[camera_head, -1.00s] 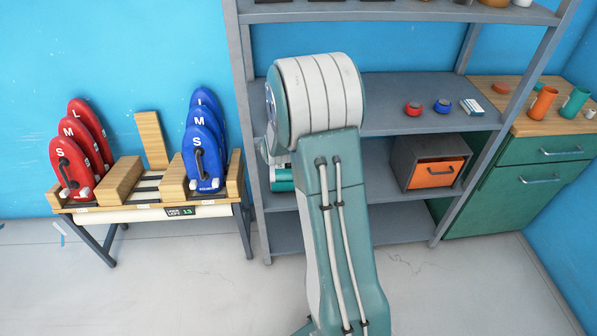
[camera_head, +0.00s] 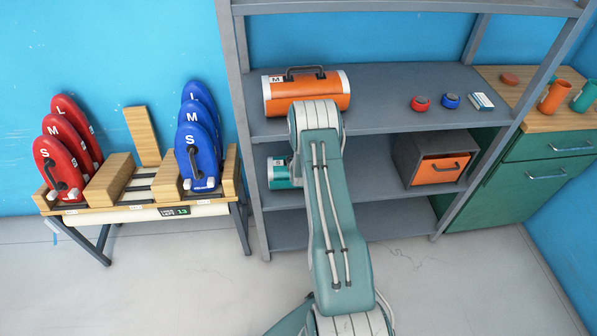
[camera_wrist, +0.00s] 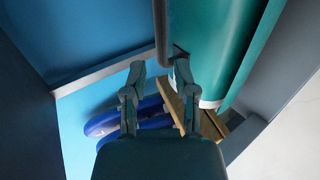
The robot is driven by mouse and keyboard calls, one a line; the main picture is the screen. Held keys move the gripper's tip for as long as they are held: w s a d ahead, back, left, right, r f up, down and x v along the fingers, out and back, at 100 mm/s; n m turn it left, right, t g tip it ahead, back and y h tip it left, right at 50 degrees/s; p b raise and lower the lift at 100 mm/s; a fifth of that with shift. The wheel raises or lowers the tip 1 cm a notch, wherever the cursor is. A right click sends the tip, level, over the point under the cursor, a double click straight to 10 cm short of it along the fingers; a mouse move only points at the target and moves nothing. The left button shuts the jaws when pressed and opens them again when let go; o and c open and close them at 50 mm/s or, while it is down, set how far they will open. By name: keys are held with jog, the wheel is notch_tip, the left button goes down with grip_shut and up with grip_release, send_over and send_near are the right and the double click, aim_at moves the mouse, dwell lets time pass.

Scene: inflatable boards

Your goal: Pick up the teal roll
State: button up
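The teal roll (camera_head: 280,173) lies on the middle shelf of the grey rack, with a white label on its left end. My arm hides most of it in the head view. In the wrist view the teal roll (camera_wrist: 215,45) fills the upper right, and its dark handle (camera_wrist: 159,28) runs down along its left side. My gripper (camera_wrist: 160,70) is open, its two fingers apart. The handle's lower end is just ahead of the gap between the fingertips. I cannot tell whether they touch it. In the head view my arm hides the gripper.
An orange roll (camera_head: 325,94) marked M lies on the shelf above. A grey box with an orange drawer (camera_head: 440,168) stands right on the middle shelf. Red boards (camera_head: 58,168) and blue boards (camera_head: 199,155) stand in a wooden rack at left. A rack post (camera_head: 241,150) is close left.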

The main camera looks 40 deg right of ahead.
jog(key=shift+w+d+f, duration=0.4)
jog(key=shift+d+f, duration=0.05)
jog(key=shift+d, duration=0.25)
jog(key=x, duration=0.4)
jog(key=shift+f, duration=0.15)
jog(key=shift+w+f, duration=0.25)
jog(key=shift+w, duration=0.1)
jog(key=shift+d, duration=0.2)
jog(key=shift+c, duration=0.4)
jog(key=shift+d, duration=0.1)
grip_shut()
